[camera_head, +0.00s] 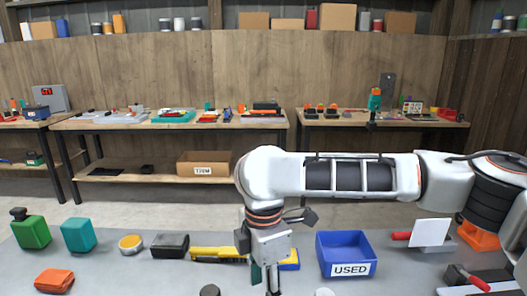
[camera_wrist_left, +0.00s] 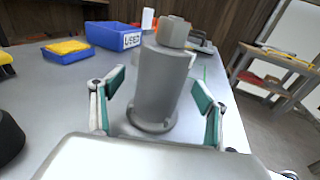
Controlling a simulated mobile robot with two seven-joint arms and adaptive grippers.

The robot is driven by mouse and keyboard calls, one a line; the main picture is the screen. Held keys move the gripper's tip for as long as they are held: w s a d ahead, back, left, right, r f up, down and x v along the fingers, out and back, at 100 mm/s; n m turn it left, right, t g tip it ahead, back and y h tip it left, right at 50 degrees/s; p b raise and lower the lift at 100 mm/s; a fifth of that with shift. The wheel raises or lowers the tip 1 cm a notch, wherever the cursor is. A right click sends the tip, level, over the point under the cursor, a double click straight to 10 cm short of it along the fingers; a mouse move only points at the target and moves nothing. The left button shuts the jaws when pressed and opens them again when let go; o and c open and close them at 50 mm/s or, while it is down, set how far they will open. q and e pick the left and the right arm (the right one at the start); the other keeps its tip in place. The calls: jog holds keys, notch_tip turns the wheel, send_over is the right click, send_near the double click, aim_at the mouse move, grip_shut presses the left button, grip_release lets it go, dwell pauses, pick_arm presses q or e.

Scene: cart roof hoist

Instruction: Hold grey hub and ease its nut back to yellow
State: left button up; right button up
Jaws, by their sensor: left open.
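The grey hub (camera_wrist_left: 158,85) stands upright on a round base on the table in the left wrist view. A lighter grey nut (camera_wrist_left: 173,32) sits at its top. I see no yellow mark on either. My left gripper (camera_wrist_left: 157,100) is open, with its teal pads on either side of the hub and gaps showing. It is not in the head view. My right gripper (camera_head: 267,280) points down over the table in the head view. Its tips are cut off by the lower edge, so I cannot tell its opening. A pale round top at that edge may be the hub.
A blue USED bin (camera_head: 345,254) stands behind the hub. A blue tray with yellow contents (camera_wrist_left: 67,50) is left of the bin. Tools lie at the right.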

pick_arm(q)
jog(key=v, duration=0.3)
jog(key=shift+a+r, duration=0.1)
pick_arm(e)
jog(key=shift+f, duration=0.4)
pick_arm(q)
jog(key=shift+r+b+v, duration=0.2)
jog(key=shift+b+v, duration=0.15)
jog(key=shift+v, duration=0.8)
jog(key=shift+r+b+v, duration=0.2)
jog(key=shift+b+v, duration=0.1)
jog(key=shift+v, duration=0.9)
pick_arm(e)
jog(key=shift+f, duration=0.7)
pick_arm(q)
jog(key=o, duration=0.5)
jog(key=shift+o, duration=0.2)
